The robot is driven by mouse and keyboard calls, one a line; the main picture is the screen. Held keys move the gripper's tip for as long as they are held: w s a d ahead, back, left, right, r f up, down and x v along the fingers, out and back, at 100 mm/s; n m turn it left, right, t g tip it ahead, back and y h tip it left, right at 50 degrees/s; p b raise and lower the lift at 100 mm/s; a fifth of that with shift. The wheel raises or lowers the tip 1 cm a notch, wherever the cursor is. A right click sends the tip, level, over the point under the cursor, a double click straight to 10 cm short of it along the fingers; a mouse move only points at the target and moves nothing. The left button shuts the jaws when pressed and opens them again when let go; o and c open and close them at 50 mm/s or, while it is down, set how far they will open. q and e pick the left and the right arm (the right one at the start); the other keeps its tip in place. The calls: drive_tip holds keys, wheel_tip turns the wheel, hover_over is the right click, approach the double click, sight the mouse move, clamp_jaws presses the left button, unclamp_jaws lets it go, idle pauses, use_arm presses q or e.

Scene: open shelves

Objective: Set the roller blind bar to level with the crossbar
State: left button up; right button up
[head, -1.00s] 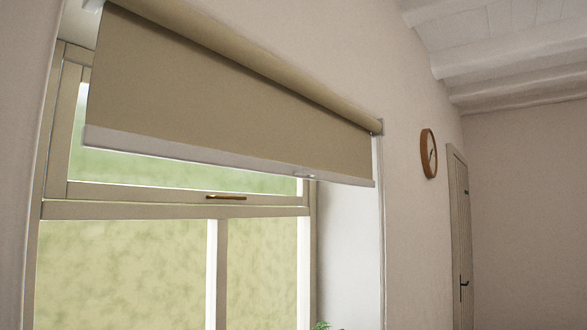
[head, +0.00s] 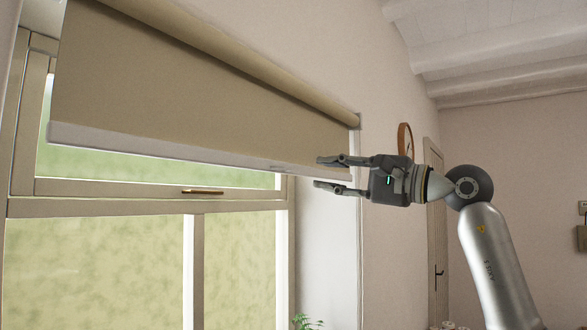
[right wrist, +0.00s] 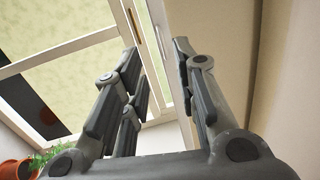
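The beige roller blind (head: 190,90) hangs over the top of the window, with a pale bar (head: 150,147) along its lower edge. The bar is above the window's crossbar (head: 120,207), with a strip of glass and frame showing between them. My right gripper (head: 318,173) is open at the bar's right end, one finger overlapping the bar in the picture and one below it. In the right wrist view, the open fingers (right wrist: 157,58) straddle the bar (right wrist: 160,45) in the picture; contact cannot be told. My left gripper is not in view.
A brass window handle (head: 203,191) sits just above the crossbar. A green plant (head: 307,322) stands low by the window's right side; its pot (right wrist: 15,168) shows in the right wrist view. A wall clock (head: 405,139) and door (head: 436,230) are beyond.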

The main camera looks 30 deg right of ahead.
sight(289, 169)
drive_tip(key=shift+h, duration=0.5)
drive_tip(key=p+x, duration=0.1)
drive_tip(key=x, duration=0.2)
drive_tip(key=p+x, duration=0.2)
drive_tip(key=x, duration=0.1)
drive_tip(key=p+x, duration=0.2)
drive_tip(key=x, duration=0.2)
drive_tip(key=shift+w+d+r, duration=0.15)
drive_tip(key=shift+d+r, duration=0.2)
drive_tip(key=shift+r, duration=0.05)
clamp_jaws()
drive_tip(key=shift+f, duration=0.1)
